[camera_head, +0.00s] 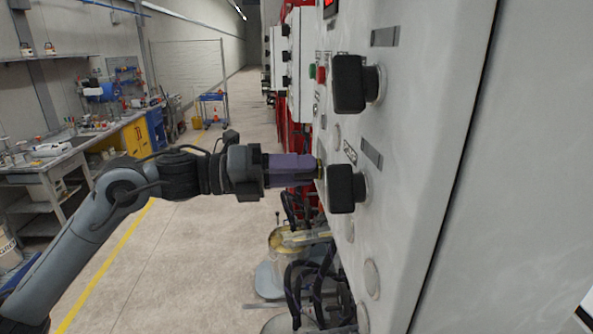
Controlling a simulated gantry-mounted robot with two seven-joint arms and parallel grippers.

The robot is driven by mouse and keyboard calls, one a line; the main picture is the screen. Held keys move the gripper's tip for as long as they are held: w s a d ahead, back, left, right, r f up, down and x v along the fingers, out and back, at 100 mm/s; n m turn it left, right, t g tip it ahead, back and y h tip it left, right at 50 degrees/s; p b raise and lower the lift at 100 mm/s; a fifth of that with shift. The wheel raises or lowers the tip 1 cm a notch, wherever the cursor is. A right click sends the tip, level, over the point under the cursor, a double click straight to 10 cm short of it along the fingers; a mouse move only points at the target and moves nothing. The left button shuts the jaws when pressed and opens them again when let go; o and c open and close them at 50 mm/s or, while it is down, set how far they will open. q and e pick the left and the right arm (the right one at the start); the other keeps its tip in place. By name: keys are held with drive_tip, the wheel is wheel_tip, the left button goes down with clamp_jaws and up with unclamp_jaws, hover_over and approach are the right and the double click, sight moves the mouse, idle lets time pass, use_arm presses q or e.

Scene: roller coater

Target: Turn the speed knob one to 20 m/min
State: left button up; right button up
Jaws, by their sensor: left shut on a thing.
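A pale grey control panel (420,130) fills the right side, seen at a steep angle. Two large black knobs stick out from it, an upper one (349,84) and a lower one (342,189). My left gripper (319,167) reaches in from the left with its fingertips at the panel face, just left of the lower black knob. It is shut on a small control there, which I take to be speed knob one; the fingers hide almost all of it. The knob's scale and pointer cannot be read. My right gripper is not in view.
A green button (312,71) and a red button (321,74) sit left of the upper knob. Black cables and a yellowish vessel (285,242) lie below my gripper. The floor at left is open, with a workbench beyond.

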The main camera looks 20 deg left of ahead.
use_arm(q)
drive_tip(key=shift+s+d, duration=0.1)
drive_tip(key=o, duration=0.8)
drive_tip(key=shift+o, duration=1.1)
drive_tip(key=shift+a, duration=0.2)
drive_tip(key=b+v, duration=0.3)
drive_tip(key=v, duration=0.7)
drive_tip(key=shift+s+a, duration=0.15)
drive_tip(key=shift+a, duration=0.1)
